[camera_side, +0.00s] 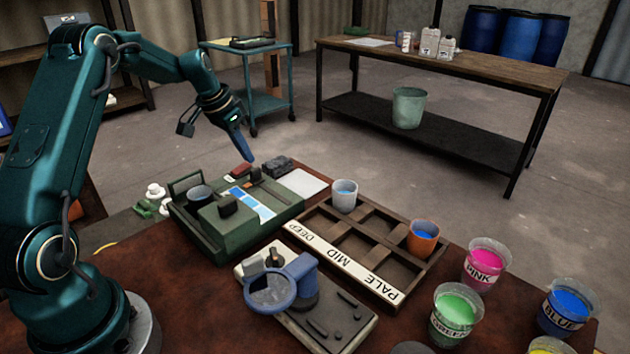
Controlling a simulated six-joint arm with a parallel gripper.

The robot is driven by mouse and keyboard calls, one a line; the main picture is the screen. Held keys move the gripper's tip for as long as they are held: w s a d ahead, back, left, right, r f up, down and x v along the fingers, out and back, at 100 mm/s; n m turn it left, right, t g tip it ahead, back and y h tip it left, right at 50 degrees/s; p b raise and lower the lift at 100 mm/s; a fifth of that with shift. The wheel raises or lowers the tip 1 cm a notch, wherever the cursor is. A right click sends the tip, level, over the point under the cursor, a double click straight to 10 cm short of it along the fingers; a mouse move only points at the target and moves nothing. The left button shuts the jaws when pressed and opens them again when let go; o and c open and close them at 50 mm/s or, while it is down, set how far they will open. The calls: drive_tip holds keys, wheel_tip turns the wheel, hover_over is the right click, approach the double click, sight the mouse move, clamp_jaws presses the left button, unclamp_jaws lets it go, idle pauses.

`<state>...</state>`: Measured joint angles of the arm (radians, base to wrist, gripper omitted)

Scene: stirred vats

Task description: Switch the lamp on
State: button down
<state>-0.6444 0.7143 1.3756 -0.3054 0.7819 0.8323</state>
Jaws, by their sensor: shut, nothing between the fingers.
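My gripper (246,155) is shut and empty. It points down above the far side of the green bench device (235,238), apart from it as far as I can tell. The device has a blue and white strip (252,205) on top, a dark knob (227,205), and a grey cup (199,195) at its left end. A small red block (241,170) and a dark block (278,166) sit behind it, close to my fingertips. I cannot tell which part is the lamp or its switch, and no glow shows.
A grey plate (345,334) with a blue ring-shaped fixture (271,290) stands in front. Pink (485,263), green (456,313) and blue (568,305) paint cups stand at right.

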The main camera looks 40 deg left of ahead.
drive_tip(key=shift+f, duration=0.35)
drive_tip(key=shift+w, duration=0.1)
drive_tip(key=shift+w+f, duration=0.2)
drive_tip(key=shift+f, duration=0.1)
drive_tip(key=shift+s, duration=0.15)
drive_tip(key=shift+s+r, duration=0.2)
drive_tip(key=shift+s, duration=0.45)
drive_tip(key=shift+r, duration=0.1)
